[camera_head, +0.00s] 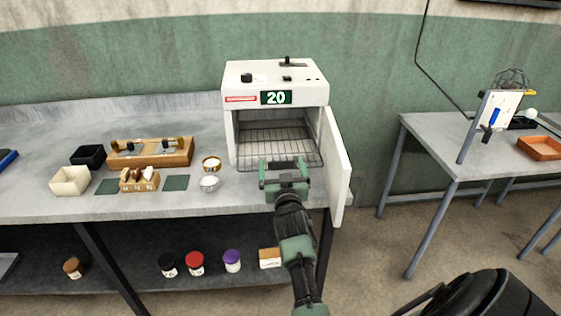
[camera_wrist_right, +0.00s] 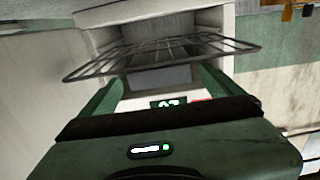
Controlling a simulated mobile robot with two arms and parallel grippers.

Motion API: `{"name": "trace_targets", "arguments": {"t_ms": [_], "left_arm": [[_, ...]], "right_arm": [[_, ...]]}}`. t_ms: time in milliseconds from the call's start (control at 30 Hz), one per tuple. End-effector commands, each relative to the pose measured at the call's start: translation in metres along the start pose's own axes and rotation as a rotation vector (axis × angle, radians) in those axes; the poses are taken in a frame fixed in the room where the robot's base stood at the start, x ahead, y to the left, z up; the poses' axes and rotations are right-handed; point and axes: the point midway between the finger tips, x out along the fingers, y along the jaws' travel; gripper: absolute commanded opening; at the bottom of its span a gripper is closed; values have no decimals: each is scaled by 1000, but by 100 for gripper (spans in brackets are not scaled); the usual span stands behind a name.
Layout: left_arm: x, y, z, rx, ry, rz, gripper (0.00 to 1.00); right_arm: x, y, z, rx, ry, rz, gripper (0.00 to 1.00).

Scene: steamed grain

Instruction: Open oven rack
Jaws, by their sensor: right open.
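The white oven (camera_head: 275,100) stands on the grey bench, with a green "20" display on its front. Its door (camera_head: 338,165) is swung open to the right. The wire oven rack (camera_head: 272,146) lies level in the chamber, its front edge near the opening. My right gripper (camera_head: 283,168) is open in front of the rack's front edge. In the right wrist view the rack (camera_wrist_right: 165,50) appears beyond the fingers (camera_wrist_right: 158,90); I cannot tell whether they touch it. My left gripper is not in view.
Small bowls (camera_head: 209,183), a wooden stand (camera_head: 150,152) and a pale box (camera_head: 70,181) are on the bench left of the oven. Several jars (camera_head: 195,263) stand on the lower shelf. A second table (camera_head: 455,150) is at right, with open floor between.

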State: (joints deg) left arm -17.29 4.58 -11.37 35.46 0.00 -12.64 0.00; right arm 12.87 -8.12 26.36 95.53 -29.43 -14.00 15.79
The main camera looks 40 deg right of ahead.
Motion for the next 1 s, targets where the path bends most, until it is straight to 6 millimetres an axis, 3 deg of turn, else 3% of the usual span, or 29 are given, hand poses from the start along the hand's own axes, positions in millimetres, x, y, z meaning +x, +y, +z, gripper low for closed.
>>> {"name": "trace_targets", "arguments": {"t_ms": [100,233,833,1000], "left_arm": [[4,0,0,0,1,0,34],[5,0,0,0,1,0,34],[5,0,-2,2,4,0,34],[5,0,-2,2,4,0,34]], "right_arm": [[-19,0,2,0,-2,-1,95],[-30,0,1,1,-1,0,95],[-34,0,1,-1,-4,-1,95],[-56,2,23,-42,-110,-24,95]]}}
